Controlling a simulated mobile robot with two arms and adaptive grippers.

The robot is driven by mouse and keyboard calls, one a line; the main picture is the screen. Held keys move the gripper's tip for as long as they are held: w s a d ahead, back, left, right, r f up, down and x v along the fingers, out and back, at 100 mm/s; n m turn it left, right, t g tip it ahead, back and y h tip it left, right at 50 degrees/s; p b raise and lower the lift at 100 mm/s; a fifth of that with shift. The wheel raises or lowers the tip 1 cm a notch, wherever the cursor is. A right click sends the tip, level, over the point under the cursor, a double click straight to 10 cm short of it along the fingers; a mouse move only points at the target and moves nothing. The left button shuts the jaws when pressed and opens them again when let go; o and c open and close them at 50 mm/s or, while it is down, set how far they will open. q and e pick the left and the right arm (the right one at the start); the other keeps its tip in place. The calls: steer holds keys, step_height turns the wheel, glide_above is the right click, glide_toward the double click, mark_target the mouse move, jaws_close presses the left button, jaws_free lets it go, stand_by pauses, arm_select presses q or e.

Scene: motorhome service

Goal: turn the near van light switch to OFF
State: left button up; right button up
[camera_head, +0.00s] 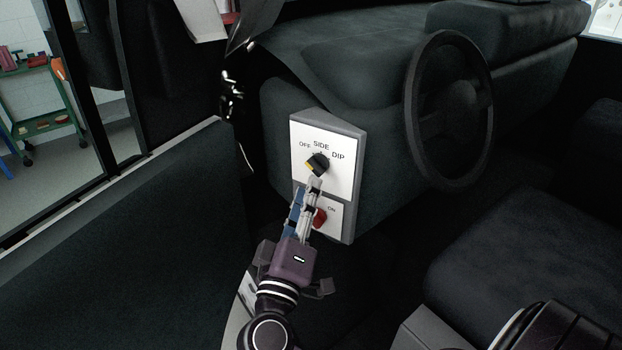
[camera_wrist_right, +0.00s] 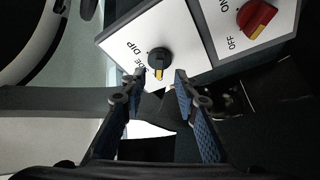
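The black light switch knob (camera_head: 318,163) with a yellow mark sits on the near white panel, below the labels OFF, SIDE and DIP. Its yellow mark is on the left, on the OFF side. The knob also shows in the right wrist view (camera_wrist_right: 159,60), its yellow strip pointing down; the OFF label is hidden there. My right gripper (camera_head: 313,186) is just below the knob in the head view. In the right wrist view its fingers (camera_wrist_right: 157,78) are apart and empty, with the knob just beyond the tips; contact is unclear. My left gripper is out of view.
A red rotary switch (camera_head: 320,217) sits on the lower panel, close behind my right fingers. The steering wheel (camera_head: 448,110) stands to the right. The dark door panel (camera_head: 120,240) is at the left, a seat (camera_head: 530,230) at the right.

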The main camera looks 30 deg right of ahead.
steer(key=v, duration=0.7)
stand_by(0.4)
